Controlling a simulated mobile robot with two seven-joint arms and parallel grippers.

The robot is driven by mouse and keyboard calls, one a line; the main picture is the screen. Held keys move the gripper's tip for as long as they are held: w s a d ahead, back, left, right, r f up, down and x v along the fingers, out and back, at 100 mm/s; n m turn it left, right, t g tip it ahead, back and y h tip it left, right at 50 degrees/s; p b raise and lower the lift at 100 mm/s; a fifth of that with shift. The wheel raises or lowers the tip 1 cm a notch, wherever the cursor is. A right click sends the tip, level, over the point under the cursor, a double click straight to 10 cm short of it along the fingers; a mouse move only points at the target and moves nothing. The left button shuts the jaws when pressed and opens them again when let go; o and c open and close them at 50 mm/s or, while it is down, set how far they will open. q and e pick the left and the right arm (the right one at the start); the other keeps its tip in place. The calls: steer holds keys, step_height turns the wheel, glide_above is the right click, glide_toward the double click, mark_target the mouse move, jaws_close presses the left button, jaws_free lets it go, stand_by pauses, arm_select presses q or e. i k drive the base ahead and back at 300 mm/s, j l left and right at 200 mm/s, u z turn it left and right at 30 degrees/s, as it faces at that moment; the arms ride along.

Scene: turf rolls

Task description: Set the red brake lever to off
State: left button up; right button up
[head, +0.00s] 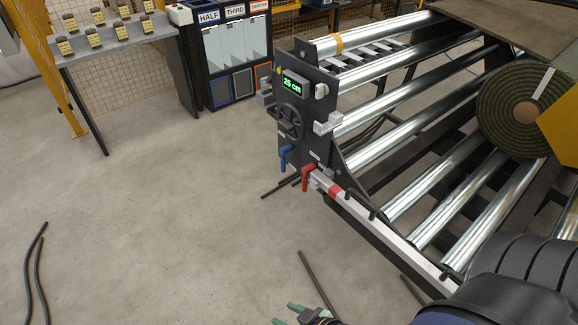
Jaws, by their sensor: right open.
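The red brake lever (307,176) is on the lower right part of the dark control panel (297,112) at the end of the roller machine. Its handle points mostly downward; the small label by it is too small to read. My right gripper (285,314) shows at the bottom edge, partly cut off, with two greenish fingertips apart and nothing seen between them. It is well below the lever and apart from it. My left gripper is not in view.
A blue lever (284,157) hangs just left of the red one. A handwheel (290,121) and a display reading 25 cm (296,83) are above. A pale rail (365,208) runs down-right from the red lever. A turf roll (505,112) lies on the rollers. Floor left is mostly clear.

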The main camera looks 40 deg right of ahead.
mark_target(307, 169)
steer(key=i, duration=2.75)
steer(key=i+z, duration=0.3)
steer(key=z, duration=0.15)
steer(key=i+j+z, duration=0.15)
steer(key=z, duration=0.35)
steer(key=i+z, duration=0.15)
steer(key=z, duration=1.35)
